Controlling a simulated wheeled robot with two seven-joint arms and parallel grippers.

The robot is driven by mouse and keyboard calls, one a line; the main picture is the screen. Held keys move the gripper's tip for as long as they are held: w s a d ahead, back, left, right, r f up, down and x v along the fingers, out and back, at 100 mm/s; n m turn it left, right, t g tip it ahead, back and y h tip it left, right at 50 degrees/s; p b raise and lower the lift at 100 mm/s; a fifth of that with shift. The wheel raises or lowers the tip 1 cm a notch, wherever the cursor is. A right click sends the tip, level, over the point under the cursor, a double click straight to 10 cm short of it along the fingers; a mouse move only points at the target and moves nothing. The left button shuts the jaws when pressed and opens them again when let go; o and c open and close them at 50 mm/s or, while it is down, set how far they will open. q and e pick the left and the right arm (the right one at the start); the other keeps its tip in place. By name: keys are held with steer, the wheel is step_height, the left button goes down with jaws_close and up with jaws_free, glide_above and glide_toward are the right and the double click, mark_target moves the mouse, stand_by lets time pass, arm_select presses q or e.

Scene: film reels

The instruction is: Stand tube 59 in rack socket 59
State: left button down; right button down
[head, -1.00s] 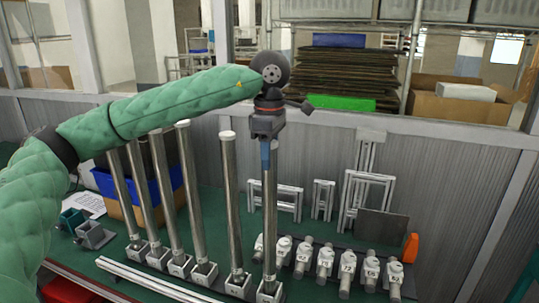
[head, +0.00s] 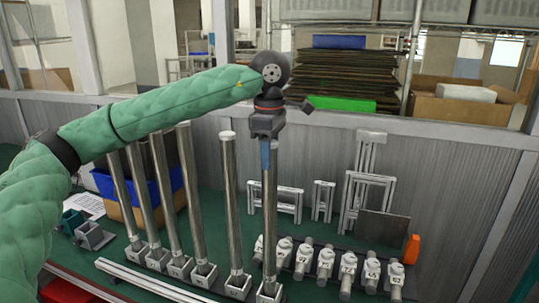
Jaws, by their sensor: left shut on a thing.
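My left gripper (head: 265,138) is shut on the top of a long grey metal tube (head: 269,215), which hangs upright below it. The tube's lower end meets the rightmost rack socket (head: 269,292), a small pale square block; I cannot tell how deep it sits inside. The numbers on this tube and socket are not readable. My right gripper is not in view.
Several similar tubes (head: 229,190) stand in the other sockets to the left. Several short labelled cylinders (head: 326,265) lie in a row to the right. White rails (head: 150,280) lie in front. A blue bin (head: 103,183) stands behind the left tubes.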

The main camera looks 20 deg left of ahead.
arm_select(q)
steer(key=shift+f+b, duration=0.55)
steer(key=shift+f, duration=0.1)
steer(key=c, duration=1.2)
jaws_free()
steer(key=shift+r+p, duration=1.7)
steer(key=shift+r, duration=3.85)
